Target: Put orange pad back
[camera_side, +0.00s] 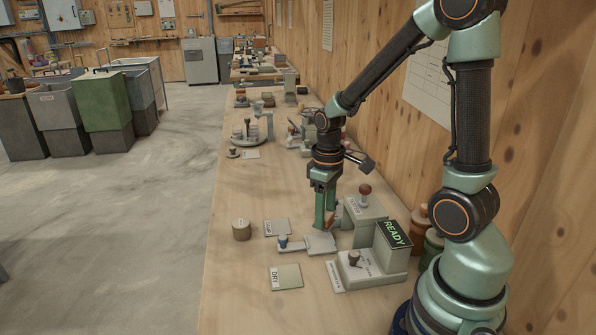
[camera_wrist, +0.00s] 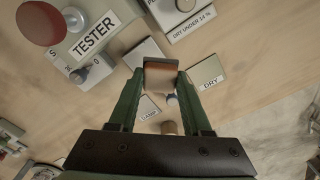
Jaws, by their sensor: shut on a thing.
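My gripper (camera_side: 325,222) is shut on the orange pad (camera_side: 330,217), a small orange-brown block. In the wrist view the pad (camera_wrist: 160,76) sits between the two green fingertips. The gripper points down beside the tester (camera_side: 362,212), which has a red knob on top. A pale tray (camera_side: 320,244) with a blue-topped peg lies just in front of the gripper. The pad looks held a little above the tray's level; its exact height is hard to tell. The fingers partly hide the pad in the side view.
A grey unit (camera_side: 385,250) with a lit READY display stands at right. A DAMP card (camera_side: 277,227), a DRY card (camera_side: 286,277) and a brown cylinder (camera_side: 241,229) lie on the bench to the left. Other equipment stands farther back. The bench's front left is clear.

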